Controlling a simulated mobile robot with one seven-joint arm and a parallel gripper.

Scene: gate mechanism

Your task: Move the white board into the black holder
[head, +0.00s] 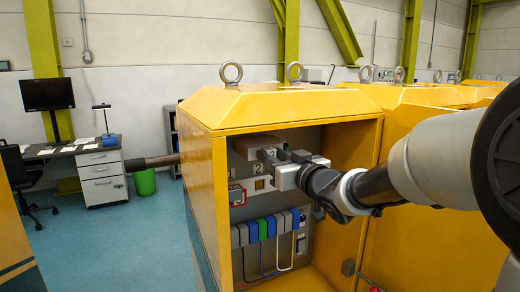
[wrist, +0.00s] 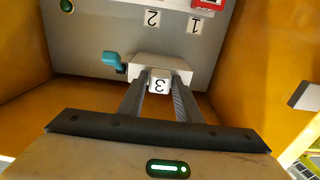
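My gripper (head: 275,160) reaches from the right into an open yellow cabinet. In the wrist view its two grey fingers (wrist: 160,84) stand a small gap apart, one on each side of a small white block marked 3 (wrist: 160,80). They appear closed against its sides. This block fronts a wider white piece (wrist: 150,66) at the grey back panel. I cannot clearly pick out a separate white board or black holder.
The cabinet's yellow walls (head: 208,205) close in on both sides. A teal handle (wrist: 111,59) sits beside the block. Labels 2 (wrist: 152,18) and 1 (wrist: 195,25) and a red-framed part (head: 237,195) are on the panel. Several coloured switches (head: 263,229) sit below.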

